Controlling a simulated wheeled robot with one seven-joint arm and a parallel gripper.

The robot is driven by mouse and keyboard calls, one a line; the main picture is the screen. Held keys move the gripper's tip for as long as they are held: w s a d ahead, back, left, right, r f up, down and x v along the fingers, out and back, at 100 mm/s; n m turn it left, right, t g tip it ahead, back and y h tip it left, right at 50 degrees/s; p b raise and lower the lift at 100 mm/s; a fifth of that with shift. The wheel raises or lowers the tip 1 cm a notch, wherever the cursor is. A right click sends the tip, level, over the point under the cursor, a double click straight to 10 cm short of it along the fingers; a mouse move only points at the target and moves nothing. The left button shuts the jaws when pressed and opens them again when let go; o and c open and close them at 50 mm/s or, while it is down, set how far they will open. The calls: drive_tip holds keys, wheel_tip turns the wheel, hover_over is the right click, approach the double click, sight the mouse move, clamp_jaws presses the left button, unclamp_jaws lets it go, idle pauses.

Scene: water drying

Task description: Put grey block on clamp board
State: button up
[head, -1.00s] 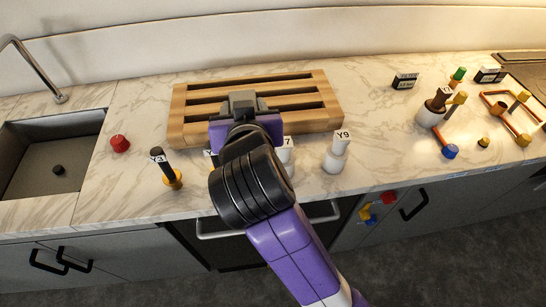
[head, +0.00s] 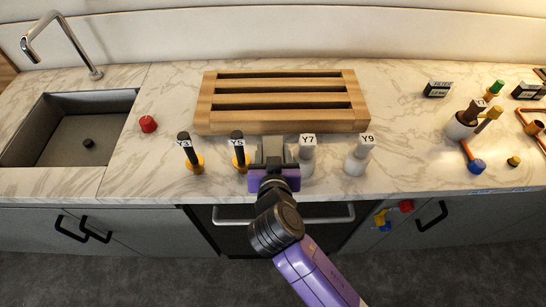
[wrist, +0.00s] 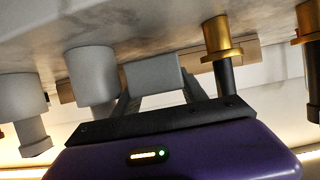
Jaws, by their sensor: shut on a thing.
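The clamp board (head: 220,122) is a wooden board with several dark slots, lying on the counter behind my gripper. My gripper (head: 273,150), with its purple body, is in front of the board's front edge, between the Y5 piece and the Y7 piece. It is shut on the grey block (wrist: 153,72), which shows between the fingers in the wrist view. In the head view the gripper mostly hides the block. I cannot tell whether the block touches the counter.
Black-and-yellow pieces Y3 (head: 188,150) and Y5 (head: 238,152) stand left of my gripper. Grey-white pieces Y7 (head: 306,157) and Y9 (head: 357,160) stand right, Y7 very close. A red knob (head: 148,124) lies by the sink (head: 80,130). Coloured parts crowd the right.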

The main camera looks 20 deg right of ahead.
drive_tip(key=shift+f, duration=1.45)
drive_tip(key=shift+f, duration=0.15)
drive_tip(key=o, duration=1.2)
drive_tip(key=shift+r, duration=0.25)
drive_tip(key=shift+s+a, duration=0.2)
drive_tip(key=shift+s, duration=0.2)
drive_tip(key=b+v, duration=0.2)
drive_tip(key=v, duration=0.9)
drive_tip(key=shift+r, duration=0.15)
